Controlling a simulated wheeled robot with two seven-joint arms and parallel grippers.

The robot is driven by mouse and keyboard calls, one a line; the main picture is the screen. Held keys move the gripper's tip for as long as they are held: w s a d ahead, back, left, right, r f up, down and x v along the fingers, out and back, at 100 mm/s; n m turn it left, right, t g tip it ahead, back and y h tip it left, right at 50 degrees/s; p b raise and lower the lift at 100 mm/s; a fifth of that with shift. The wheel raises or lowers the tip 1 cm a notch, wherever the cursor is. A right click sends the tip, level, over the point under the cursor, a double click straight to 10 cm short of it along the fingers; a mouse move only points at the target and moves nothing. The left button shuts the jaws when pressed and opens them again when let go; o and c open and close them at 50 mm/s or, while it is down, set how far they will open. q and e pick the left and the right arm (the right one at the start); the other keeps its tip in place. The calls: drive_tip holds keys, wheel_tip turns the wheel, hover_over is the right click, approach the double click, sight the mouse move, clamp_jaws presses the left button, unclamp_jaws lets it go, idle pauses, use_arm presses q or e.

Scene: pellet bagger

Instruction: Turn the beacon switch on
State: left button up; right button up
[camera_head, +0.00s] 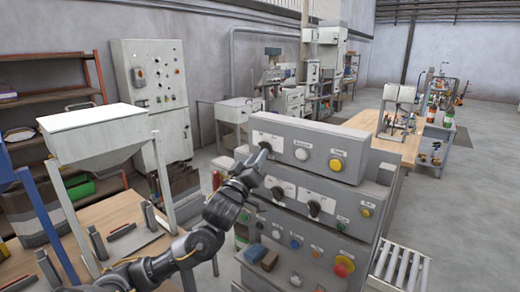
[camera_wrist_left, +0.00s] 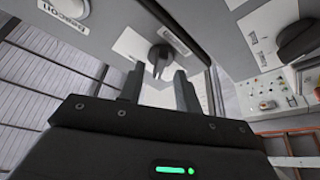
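The control box (camera_head: 310,150) has a light upper panel with a black rotary switch (camera_head: 266,146) at its left end. I take this to be the beacon switch, but its label is too small to read. My left gripper (camera_head: 254,160) is right in front of that switch and partly covers it. In the left wrist view the switch (camera_wrist_left: 158,56) shows just beyond and between the fingertips of my left gripper (camera_wrist_left: 160,75). The fingers are apart with a gap between them. I cannot tell whether they touch the switch. My right gripper is not in view.
A white button (camera_head: 300,154) and a yellow button (camera_head: 336,165) sit right of the switch. A hopper (camera_head: 95,130) stands to the left, and a roller conveyor (camera_head: 400,266) to the right.

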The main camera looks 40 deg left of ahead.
use_arm(q)
drive_tip(key=shift+x, duration=1)
clamp_jaws()
